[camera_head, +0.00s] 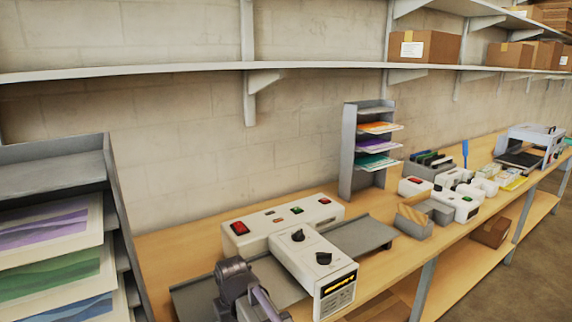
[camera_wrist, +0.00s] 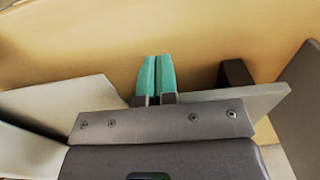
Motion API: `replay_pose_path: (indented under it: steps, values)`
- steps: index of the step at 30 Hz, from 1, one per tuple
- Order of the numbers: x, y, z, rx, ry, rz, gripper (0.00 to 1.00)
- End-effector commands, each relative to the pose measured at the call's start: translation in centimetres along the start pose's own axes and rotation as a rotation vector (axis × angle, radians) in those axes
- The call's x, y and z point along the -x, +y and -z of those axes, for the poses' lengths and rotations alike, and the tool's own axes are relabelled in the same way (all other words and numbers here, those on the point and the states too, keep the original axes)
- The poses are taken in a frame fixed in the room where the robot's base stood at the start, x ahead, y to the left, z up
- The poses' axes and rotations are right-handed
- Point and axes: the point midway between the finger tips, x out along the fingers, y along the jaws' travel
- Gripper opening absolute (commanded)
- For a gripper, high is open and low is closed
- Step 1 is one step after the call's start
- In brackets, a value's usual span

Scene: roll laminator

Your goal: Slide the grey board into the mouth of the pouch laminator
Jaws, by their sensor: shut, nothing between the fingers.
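A white laminating machine (camera_head: 290,220) with a red switch and a raised knob box (camera_head: 315,262) stands on the bench in the head view. Flat dark grey panels lie on its left (camera_head: 190,298) and right (camera_head: 360,236). I cannot tell whether either panel is the grey board or a tray of the machine, and no loose grey board is clear. The machine's mouth is not clearly seen. My gripper (camera_wrist: 156,62) shows teal fingers pressed together, empty, over tan bench surface in the wrist view. In the head view my arm is in front of the left panel; the fingertips are not clear there.
A grey rack (camera_head: 62,180) with colored prints stands close at left. A smaller rack (camera_head: 366,150) stands behind the machine. A grey bin (camera_head: 413,226) and several white devices (camera_head: 460,204) sit farther right. A shelf (camera_head: 200,70) runs above.

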Motion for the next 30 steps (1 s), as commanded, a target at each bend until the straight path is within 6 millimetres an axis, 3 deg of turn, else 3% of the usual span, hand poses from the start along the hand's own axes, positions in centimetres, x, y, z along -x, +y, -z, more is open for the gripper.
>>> replay_pose_path:
  steps: [30]
  values:
    - [0.0, 3.6, 0.0, -0.001, 0.0, 0.0, 0.0]
